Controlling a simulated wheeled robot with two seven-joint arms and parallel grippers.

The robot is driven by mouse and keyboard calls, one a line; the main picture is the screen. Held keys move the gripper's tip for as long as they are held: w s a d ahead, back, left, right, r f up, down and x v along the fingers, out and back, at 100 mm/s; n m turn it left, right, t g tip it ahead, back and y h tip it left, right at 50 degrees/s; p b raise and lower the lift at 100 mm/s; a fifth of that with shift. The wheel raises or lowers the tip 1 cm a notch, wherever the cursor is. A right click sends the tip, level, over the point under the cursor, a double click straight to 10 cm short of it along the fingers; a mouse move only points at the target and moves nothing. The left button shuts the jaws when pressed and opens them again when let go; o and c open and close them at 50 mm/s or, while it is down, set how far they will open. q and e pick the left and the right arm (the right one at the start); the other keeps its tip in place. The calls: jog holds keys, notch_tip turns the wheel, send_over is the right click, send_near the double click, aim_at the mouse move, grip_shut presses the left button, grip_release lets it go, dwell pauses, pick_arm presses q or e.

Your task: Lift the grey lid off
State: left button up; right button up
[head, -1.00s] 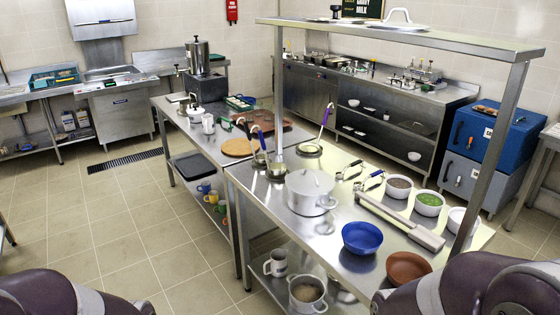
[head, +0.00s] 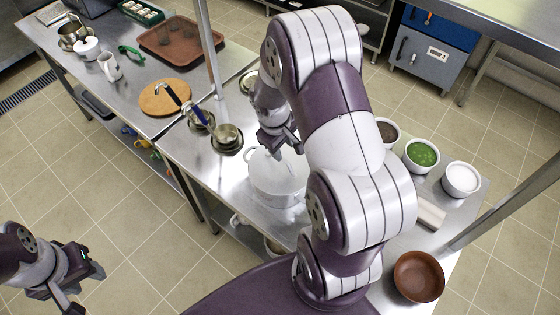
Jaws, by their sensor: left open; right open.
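The grey lid (head: 268,168) sits on the light grey stockpot (head: 274,195) on the steel worktop (head: 190,150). My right arm reaches over the worktop and hides the lid's right part. My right gripper (head: 284,146) is open, pointing down over the lid's far side. The lid's knob is not clear to see, and I cannot tell whether the fingers touch the lid. My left gripper (head: 86,290) is open and empty over the floor at the lower left, well away from the pot.
Ladles stand in small pots (head: 227,138) left of the stockpot. Bowls of green food (head: 421,155) and white food (head: 461,180) stand at the right. A brown bowl (head: 419,276) sits near the front right. A shelf post (head: 208,50) rises behind the ladles.

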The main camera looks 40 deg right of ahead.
aim_at(284, 160)
jog(key=f, duration=0.1)
jog(key=f+p, duration=0.1)
jog(key=shift+s+a+f, duration=0.15)
jog(key=shift+s+f, duration=0.15)
jog(key=shift+f, duration=0.05)
jog(key=shift+w+d+f, duration=0.15)
jog(key=shift+w+f, duration=0.05)
jog(key=shift+f, duration=0.35)
jog(key=shift+w+d+f, duration=0.1)
jog(key=shift+w+f, duration=0.1)
jog(key=shift+f, duration=0.35)
jog(key=shift+w+f, duration=0.1)
jog(key=shift+w, duration=0.05)
jog(key=shift+s, duration=0.3)
grip_shut()
jog(key=shift+w, duration=0.1)
